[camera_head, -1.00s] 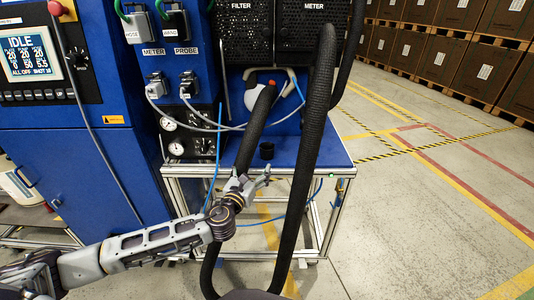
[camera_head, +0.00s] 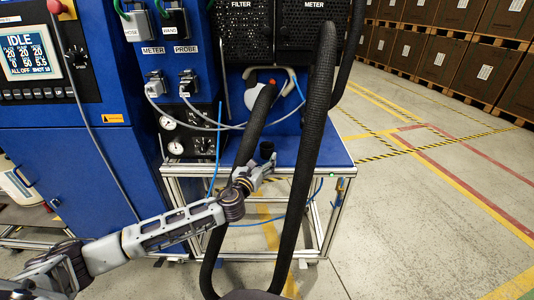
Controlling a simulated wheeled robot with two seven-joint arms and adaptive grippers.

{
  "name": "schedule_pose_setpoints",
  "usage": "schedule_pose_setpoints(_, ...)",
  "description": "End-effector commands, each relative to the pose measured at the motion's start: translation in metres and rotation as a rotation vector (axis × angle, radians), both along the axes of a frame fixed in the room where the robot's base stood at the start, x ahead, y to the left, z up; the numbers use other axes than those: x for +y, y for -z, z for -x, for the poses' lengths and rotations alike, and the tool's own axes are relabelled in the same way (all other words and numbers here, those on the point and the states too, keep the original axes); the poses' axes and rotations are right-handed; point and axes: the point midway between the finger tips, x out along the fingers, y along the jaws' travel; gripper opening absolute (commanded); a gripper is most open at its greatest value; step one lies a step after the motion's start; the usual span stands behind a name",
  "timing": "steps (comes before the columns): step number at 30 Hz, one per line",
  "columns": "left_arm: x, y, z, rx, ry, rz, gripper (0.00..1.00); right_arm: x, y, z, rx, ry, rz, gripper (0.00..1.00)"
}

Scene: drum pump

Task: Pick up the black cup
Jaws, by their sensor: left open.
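The black cup (camera_head: 267,150) is small and dark and stands upright on the blue tabletop (camera_head: 337,158) of the metal-framed stand. My left gripper (camera_head: 257,172) is at the table's front edge, just below and in front of the cup in the head view. Its fingers are open, with nothing seen between them. I cannot tell from this view whether a finger touches the cup. My right gripper is not in view.
A thick black hose (camera_head: 316,130) hangs in front of the table, right of the cup. A white and orange device (camera_head: 264,88) stands behind. The blue machine cabinet (camera_head: 80,170) is at left. Floor at right is open, with stacked brown boxes (camera_head: 450,55) beyond.

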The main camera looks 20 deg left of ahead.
Motion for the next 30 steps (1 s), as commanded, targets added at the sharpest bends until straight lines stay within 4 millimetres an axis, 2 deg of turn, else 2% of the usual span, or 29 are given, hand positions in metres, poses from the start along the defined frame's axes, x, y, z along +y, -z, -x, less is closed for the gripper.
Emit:
schedule_pose_setpoints(3, -0.001, 0.000, -0.012, -0.001, -0.001, -0.001, 0.76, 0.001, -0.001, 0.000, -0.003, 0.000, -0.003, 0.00)
schedule_pose_setpoints(9, -0.002, 0.000, -0.024, 0.000, 0.001, 0.000, 0.76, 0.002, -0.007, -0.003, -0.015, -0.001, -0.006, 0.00)
schedule_pose_setpoints(23, -0.001, 0.000, -0.026, 0.000, 0.000, 0.000, 0.76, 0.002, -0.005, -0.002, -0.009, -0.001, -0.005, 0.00)
schedule_pose_setpoints(30, -0.002, -0.001, -0.039, -0.002, -0.001, 0.000, 0.76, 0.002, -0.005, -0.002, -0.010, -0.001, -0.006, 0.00)
